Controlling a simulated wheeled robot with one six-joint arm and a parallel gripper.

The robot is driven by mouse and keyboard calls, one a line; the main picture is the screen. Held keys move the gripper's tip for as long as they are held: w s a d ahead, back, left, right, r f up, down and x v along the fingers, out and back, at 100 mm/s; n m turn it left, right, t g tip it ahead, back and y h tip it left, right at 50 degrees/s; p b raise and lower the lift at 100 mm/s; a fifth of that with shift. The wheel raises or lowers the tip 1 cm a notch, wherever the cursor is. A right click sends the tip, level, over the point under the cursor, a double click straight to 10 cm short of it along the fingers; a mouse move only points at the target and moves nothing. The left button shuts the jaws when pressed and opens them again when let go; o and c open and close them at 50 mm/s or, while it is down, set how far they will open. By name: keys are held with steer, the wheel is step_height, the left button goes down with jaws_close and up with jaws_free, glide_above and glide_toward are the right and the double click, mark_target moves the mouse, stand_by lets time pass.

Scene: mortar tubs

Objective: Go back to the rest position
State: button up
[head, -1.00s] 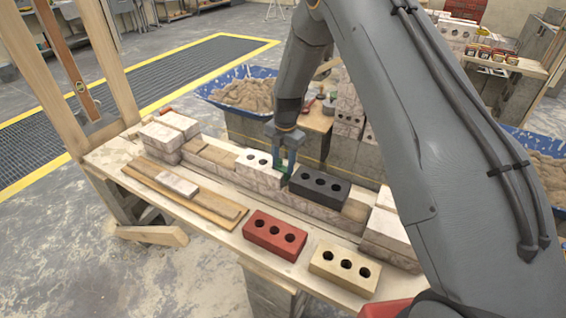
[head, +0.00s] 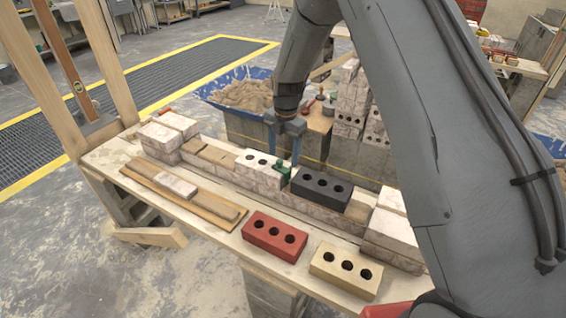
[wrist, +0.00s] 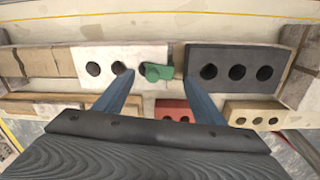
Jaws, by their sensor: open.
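My gripper (head: 283,148) is open and empty, with its two blue fingers apart. It hangs above the low brick wall on the bench in the head view. In the wrist view the fingers (wrist: 160,98) point toward the wall, with a small green piece (wrist: 160,72) between and beyond them. The green piece (head: 282,167) sits at the joint between a white three-hole brick (head: 252,165) and a black three-hole brick (head: 320,187). Both bricks lie on the wall's course.
A red brick (head: 274,236) and a cream brick (head: 345,271) lie on the bench front. Wooden boards (head: 185,191) lie to the left. Stacked pale bricks stand at both wall ends. A blue tub (head: 246,93) of mortar is behind.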

steer(key=s+d+r+m, duration=0.8)
steer(key=s+r+m, duration=0.2)
steer(key=s+m, duration=0.3)
steer(key=s+d+r+m, duration=0.1)
steer(key=s+d+m, duration=0.1)
steer(key=s+m, duration=0.5)
steer(key=s+d+m, duration=0.3)
steer(key=s+m, duration=0.4)
steer(key=s, duration=0.3)
steer(key=shift+s+d+r+m+t+b, duration=0.2)
steer(key=shift+s+r+m+t+b, duration=0.1)
steer(key=shift+r+t+b, duration=0.1)
